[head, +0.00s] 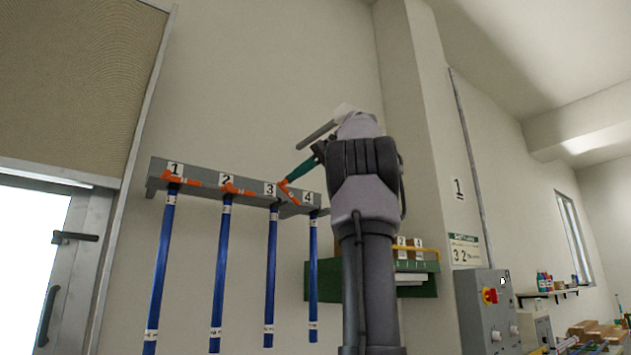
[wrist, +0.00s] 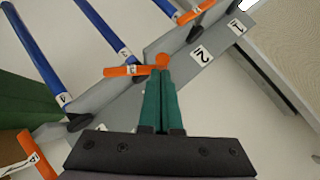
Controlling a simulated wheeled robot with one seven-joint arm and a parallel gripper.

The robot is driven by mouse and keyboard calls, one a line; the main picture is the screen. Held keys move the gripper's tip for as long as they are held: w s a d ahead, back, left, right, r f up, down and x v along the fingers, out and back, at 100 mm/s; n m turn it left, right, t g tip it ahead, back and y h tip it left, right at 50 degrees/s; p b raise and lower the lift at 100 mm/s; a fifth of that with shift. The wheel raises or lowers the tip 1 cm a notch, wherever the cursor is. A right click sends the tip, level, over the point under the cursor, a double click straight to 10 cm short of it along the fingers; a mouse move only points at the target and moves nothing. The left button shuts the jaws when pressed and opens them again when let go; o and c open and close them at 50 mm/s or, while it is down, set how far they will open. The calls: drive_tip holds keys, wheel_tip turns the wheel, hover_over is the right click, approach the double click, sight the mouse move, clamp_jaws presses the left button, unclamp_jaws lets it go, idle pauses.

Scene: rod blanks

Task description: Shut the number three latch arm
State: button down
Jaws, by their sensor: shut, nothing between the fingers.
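The number three latch arm (wrist: 130,71) is the orange bar by the middle rod in the wrist view. It slants away from the line of the grey rack, its round end at the fingertips. In the head view the orange arm (head: 287,190) beside plate 3 (head: 270,189) slants downward, partly behind my fingers. My gripper (head: 291,179) is shut and empty, its green tips close together. In the wrist view the tips (wrist: 161,76) are at or just beside the arm's round end; I cannot tell whether they touch.
The grey rack (head: 215,185) on the wall holds several blue rods. Latch arms one (head: 182,180) and two (head: 238,190) lie nearly along it. Another orange arm (wrist: 39,158) stands at the wrist view's lower left. A green wall holder (head: 320,277) is right of the rods.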

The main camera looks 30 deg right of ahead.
drive_tip(key=a+n+h, duration=0.1)
drive_tip(key=a+f+h, duration=0.1)
drive_tip(key=h, duration=0.1)
drive_tip(key=shift+a+f+n, duration=0.1)
drive_tip(key=shift+f+n, duration=0.2)
drive_tip(key=shift+n, duration=0.1)
drive_tip(key=shift+d+f, duration=0.35)
drive_tip(key=shift+d, duration=0.45)
